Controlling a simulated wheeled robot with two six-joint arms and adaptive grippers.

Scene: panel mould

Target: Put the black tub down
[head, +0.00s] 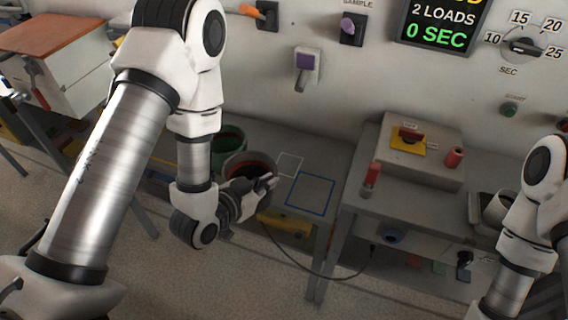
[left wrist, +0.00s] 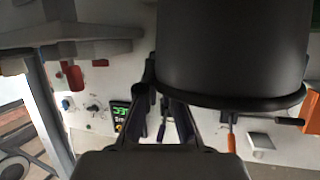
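The black tub (head: 237,170) has a reddish inside and is near the back of the left bench in the head view. It fills the upper middle of the left wrist view (left wrist: 233,50), where the picture is upside down. My left gripper (head: 262,184) is at the tub's right front side, by the rim, and appears shut on it.
A green tub (head: 229,133) stands just behind the black one. The left bench has a white outlined square (head: 289,164) and a clear blue outlined square (head: 311,190). A right bench holds a box with a red switch (head: 408,133) and a red-handled item (head: 371,176).

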